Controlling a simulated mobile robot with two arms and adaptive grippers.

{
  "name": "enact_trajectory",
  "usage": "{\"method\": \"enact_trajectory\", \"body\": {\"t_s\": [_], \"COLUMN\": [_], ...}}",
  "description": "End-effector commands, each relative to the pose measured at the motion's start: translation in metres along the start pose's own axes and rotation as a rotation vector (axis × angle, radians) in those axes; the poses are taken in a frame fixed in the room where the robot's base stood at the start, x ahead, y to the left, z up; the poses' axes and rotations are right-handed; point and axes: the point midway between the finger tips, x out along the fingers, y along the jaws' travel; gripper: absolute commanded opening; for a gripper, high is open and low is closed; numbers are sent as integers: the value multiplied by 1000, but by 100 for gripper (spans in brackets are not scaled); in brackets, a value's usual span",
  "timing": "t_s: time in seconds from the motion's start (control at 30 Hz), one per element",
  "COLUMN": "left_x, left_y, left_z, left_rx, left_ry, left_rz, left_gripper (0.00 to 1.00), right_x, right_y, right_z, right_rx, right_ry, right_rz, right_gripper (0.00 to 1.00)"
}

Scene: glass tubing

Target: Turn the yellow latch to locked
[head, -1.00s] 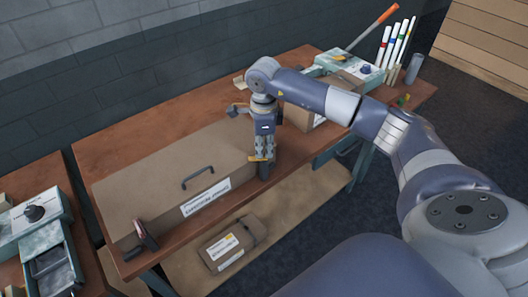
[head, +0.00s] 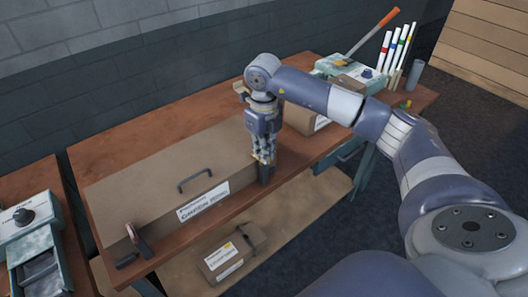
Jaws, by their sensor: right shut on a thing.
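The brown case (head: 150,180) lies on the wooden workbench, with a black handle and a white label. The yellow latch (head: 264,176) is at the case's right front corner. Its dark lower part shows, while its yellow lever is mostly hidden by the fingers. My right gripper (head: 263,160) points down and is shut on the yellow latch. A red latch (head: 137,237) stands at the case's left front corner, tilted up. My left gripper is not in view.
A cardboard box (head: 300,118) stands right of the gripper. Behind it are a grey-green device (head: 336,64), an orange-handled tool (head: 375,31) and several white tubes. A small carton (head: 225,262) lies on the lower shelf. A drawer unit (head: 35,240) is at left.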

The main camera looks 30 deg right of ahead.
Motion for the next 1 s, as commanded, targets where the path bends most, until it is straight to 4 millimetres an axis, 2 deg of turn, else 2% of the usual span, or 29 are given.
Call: {"method": "enact_trajectory", "body": {"t_s": [0.3,0.8,0.9,1.0], "left_x": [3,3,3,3], "left_y": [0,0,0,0], "left_z": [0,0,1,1], "left_rx": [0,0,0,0], "left_ry": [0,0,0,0], "left_rz": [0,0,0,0], "left_gripper": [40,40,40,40], "right_x": [-3,-4,-4,-3], "right_y": [-1,-2,-2,-1], "right_z": [2,2,2,2], "right_rx": [111,130,130,128], "right_ry": [-9,-11,-10,-8], "right_rz": [-1,-1,-1,-1], "right_gripper": [0,0,25,27]}}
